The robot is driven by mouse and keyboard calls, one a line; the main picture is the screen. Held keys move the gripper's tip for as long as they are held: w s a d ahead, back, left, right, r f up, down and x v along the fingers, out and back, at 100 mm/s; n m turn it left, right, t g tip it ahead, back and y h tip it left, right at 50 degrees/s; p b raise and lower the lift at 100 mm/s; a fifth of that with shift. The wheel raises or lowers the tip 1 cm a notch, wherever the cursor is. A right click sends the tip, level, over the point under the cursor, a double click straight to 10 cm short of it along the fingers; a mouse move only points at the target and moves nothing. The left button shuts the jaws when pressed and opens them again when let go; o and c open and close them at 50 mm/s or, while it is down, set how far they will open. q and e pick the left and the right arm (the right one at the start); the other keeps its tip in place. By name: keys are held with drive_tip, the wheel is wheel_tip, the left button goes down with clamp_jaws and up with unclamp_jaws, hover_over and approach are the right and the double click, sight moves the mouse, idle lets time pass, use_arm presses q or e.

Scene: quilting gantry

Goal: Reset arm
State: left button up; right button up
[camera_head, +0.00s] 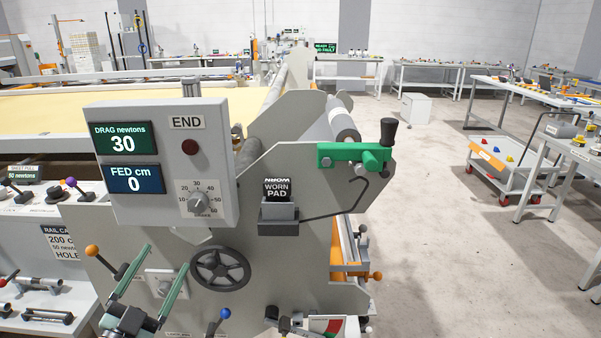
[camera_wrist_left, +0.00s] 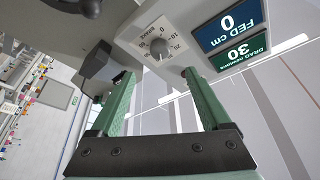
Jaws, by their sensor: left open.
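My left gripper (camera_head: 166,256) is open and empty in the head view. It is at the lower left, in front of the machine's end plate, below the control box (camera_head: 230,170) and left of the black handwheel (camera_head: 220,268). In the left wrist view, the two green fingers (camera_wrist_left: 158,74) are spread with nothing between them. The control box's dial (camera_wrist_left: 158,50) shows beyond them. The box's screens read DRAG 30 newtons and FED 0 cm. A green lever arm (camera_head: 340,154) with a black knob sits on the end plate's upper right.
A holder marked WORN PAD (camera_head: 278,212) is on the end plate (camera_head: 300,255). Orange-knobbed (camera_head: 92,250) and blue-knobbed (camera_head: 225,313) levers stand near the gripper. A bench with levers (camera_head: 50,205) is at left. The floor (camera_head: 440,260) at right is clear up to a cart (camera_head: 500,178).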

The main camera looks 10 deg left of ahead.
use_arm(q)
drive_tip(key=s+d+f+n+g, duration=0.2)
drive_tip(key=d+f+g, duration=0.15)
drive_tip(key=f, duration=0.65)
drive_tip(key=s+d+f+n+g, duration=0.2)
drive_tip(key=d+f+g, duration=0.15)
drive_tip(key=f, duration=0.75)
drive_tip(key=s+d+f+n+g+h+p, duration=0.1)
drive_tip(key=s+d+f+g, duration=0.4)
drive_tip(key=s+d+f, duration=0.6)
drive_tip(key=shift+f+g+h, duration=0.3)
drive_tip(key=shift+f+h, duration=0.4)
drive_tip(key=shift+f, duration=0.05)
drive_tip(key=shift+w+d, duration=0.1)
